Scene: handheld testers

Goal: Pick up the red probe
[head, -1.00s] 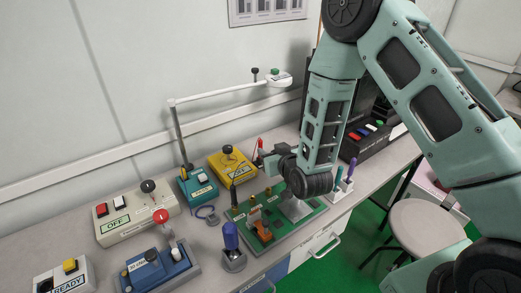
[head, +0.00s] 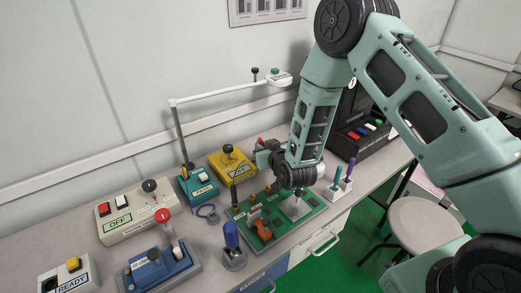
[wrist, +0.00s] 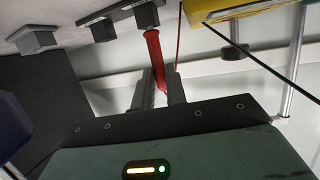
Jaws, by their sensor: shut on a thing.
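The red probe (wrist: 154,50) shows in the wrist view as a slim red rod with a flared end. Its lower part lies between the two fingers of my gripper (wrist: 160,88), which is shut on it. In the head view my gripper (head: 268,155) is at the back of the bench, behind the green circuit board (head: 285,228). There the probe is mostly hidden by my gripper and wrist. I cannot tell from these views whether the probe is clear of its support.
The yellow tester (head: 232,165) and teal tester (head: 198,185) stand close to the left of my gripper. A white lamp arm (head: 225,92) spans above them. A black box with colored switches (head: 365,130) and a white holder (head: 338,190) with pens are at right.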

